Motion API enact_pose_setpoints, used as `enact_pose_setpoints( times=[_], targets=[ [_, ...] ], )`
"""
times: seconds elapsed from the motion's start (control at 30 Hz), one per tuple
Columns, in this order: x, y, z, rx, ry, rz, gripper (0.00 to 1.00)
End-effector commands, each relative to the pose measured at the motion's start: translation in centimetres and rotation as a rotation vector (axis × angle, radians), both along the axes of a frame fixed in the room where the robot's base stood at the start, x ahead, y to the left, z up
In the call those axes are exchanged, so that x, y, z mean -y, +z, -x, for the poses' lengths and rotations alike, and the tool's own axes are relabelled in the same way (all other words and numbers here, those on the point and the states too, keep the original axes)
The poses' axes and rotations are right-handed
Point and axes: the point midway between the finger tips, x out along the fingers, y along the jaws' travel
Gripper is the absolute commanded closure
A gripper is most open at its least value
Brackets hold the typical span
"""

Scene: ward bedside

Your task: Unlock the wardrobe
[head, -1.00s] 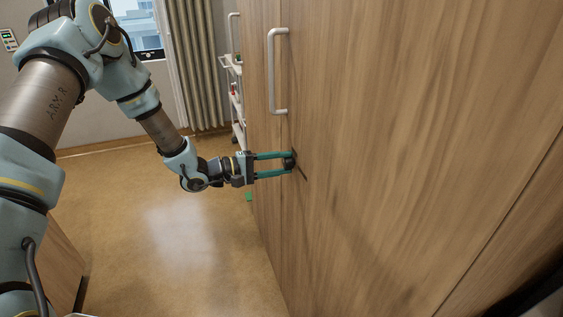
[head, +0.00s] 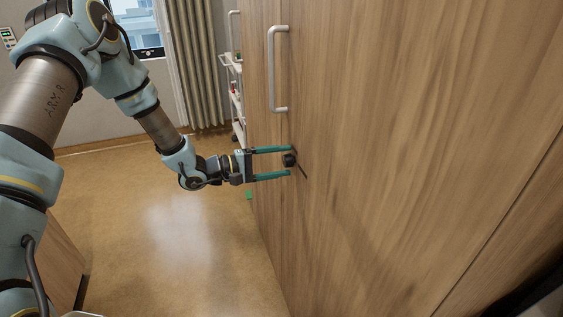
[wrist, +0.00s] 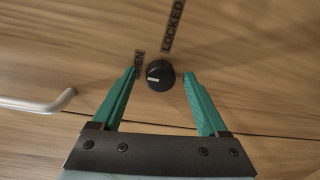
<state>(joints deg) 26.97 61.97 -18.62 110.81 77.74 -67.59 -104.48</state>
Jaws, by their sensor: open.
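The wardrobe (head: 400,130) is a tall wood-grain cabinet on the right in the head view. Its round black lock knob (wrist: 160,75) sticks out of the door front and shows a white pointer line lying roughly left to right, on its left half. A "LOCKED" label (wrist: 173,27) is above the knob; another label (wrist: 139,62), partly covered by my left finger, shows "EN" at the upper left. My gripper (head: 290,162) is open, its teal fingers on either side of the knob with visible gaps. The knob also shows in the head view (head: 289,160).
A white trolley (head: 236,100) stands beyond the wardrobe near the curtain (head: 196,60). The floor (head: 180,240) left of the wardrobe is clear.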

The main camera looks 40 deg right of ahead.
Motion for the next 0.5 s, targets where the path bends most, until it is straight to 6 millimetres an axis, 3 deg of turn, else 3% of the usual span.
enact_pose_setpoints(
  times=[0.5],
  targets=[
    [-8.2, 0.5, -3.3, 0.002, 0.003, 0.000, 0.23]
  ],
)
